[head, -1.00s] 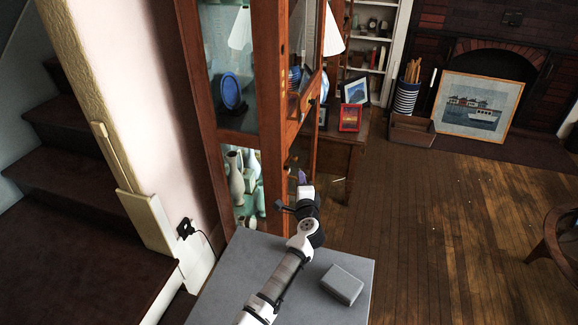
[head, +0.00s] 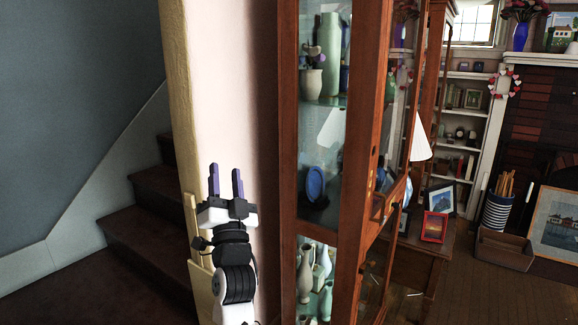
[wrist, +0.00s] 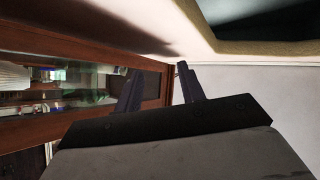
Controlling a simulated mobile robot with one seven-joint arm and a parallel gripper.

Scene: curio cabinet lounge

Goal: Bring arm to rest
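My arm rises from the bottom of the head view, with my gripper (head: 226,182) at its top end and its two purple fingers pointing up. The fingers are apart with nothing between them. My gripper is in front of the pale wall, left of the wooden cabinet. In the wrist view my gripper (wrist: 160,90) also shows both dark fingers spread, with the cabinet to the left and pale wall beyond.
The glass-fronted wooden cabinet (head: 289,190) stands close on the right, with vases and a blue oval piece inside. Dark stairs (head: 150,235) lie to the left. A red picture frame (head: 434,227) stands on a small wooden table (head: 405,262) behind.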

